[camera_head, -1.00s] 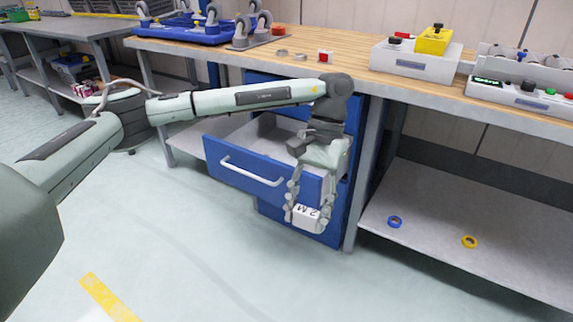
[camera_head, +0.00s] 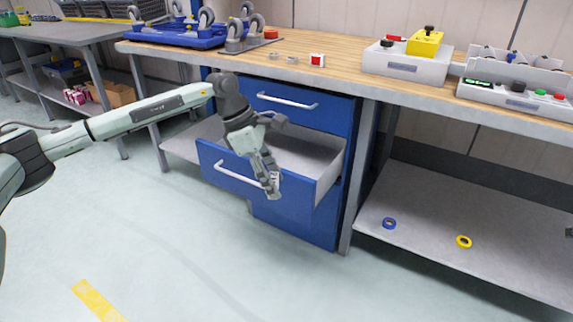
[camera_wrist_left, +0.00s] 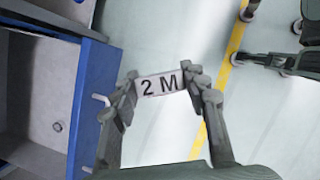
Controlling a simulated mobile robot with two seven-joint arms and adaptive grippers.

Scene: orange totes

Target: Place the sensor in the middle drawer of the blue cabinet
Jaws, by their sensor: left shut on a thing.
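The sensor, a small white block marked "2 M" (camera_wrist_left: 160,86), is between the fingers of my left gripper (camera_head: 272,182), which is shut on it. In the head view the sensor (camera_head: 276,184) is mostly hidden by the fingers. The blue cabinet (camera_head: 295,222) stands under the bench, and its middle drawer (camera_head: 222,178) is pulled open with a bare grey inside. The gripper hangs just outside the drawer's front panel. In the left wrist view the drawer's blue front edge (camera_wrist_left: 90,95) lies left of the fingers. My right gripper is not in view.
The top drawer (camera_head: 300,112) is shut above the open one. The wooden bench (camera_head: 340,48) holds a red-and-white block (camera_head: 317,60) and control boxes (camera_head: 408,62). Blue (camera_head: 389,223) and yellow (camera_head: 463,241) rings lie on the lower shelf. The floor before the drawer is clear.

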